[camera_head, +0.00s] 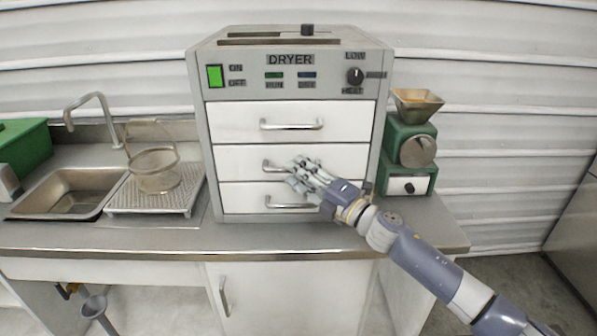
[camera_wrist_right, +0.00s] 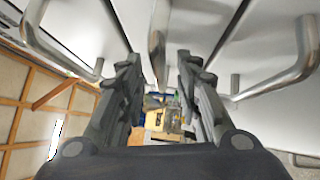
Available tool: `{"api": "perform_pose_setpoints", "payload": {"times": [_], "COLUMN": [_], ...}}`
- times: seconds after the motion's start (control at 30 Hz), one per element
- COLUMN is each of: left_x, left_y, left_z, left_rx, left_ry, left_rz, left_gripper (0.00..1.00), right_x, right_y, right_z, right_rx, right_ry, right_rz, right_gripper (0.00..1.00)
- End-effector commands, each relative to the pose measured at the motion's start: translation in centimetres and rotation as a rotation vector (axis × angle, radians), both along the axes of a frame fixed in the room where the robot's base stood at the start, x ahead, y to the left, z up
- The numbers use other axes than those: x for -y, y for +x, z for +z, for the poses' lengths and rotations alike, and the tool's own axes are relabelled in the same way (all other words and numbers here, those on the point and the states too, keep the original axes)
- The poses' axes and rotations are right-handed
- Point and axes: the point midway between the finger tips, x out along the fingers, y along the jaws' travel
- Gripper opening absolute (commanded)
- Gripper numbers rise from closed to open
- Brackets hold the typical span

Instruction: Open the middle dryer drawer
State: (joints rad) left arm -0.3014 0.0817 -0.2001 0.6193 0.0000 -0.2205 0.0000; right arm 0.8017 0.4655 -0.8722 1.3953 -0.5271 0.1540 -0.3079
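The dryer (camera_head: 290,85) stands on the counter with three white drawers, all shut. The middle drawer (camera_head: 235,158) has a metal bar handle (camera_head: 269,166), whose right part is hidden behind my right gripper (camera_head: 298,174). In the right wrist view, my right gripper (camera_wrist_right: 158,65) is open, its two fingers on either side of a metal handle (camera_wrist_right: 157,38), which appears to be the middle one. A gap shows between the handle and each finger. My left gripper is in neither view.
The top drawer's handle (camera_head: 291,125) and the bottom drawer's handle (camera_head: 287,203) lie close above and below my gripper. A green grinder (camera_head: 408,150) stands right of the dryer. A basket (camera_head: 154,170) and sink (camera_head: 68,192) are at left. The counter front (camera_head: 300,242) is clear.

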Motion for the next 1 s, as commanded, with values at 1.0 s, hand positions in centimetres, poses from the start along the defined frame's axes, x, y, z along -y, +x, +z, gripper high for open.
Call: {"api": "perform_pose_setpoints", "payload": {"times": [1.0], "left_x": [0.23], "left_y": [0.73], "left_z": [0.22], "left_rx": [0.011], "left_ry": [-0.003], "left_rz": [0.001], "left_gripper": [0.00], "right_x": [-0.43], "right_y": [0.39], "right_z": [-0.03], "right_rx": [-0.002], "right_ry": [-0.001], "right_rz": [0.000], "right_gripper": [0.00]}}
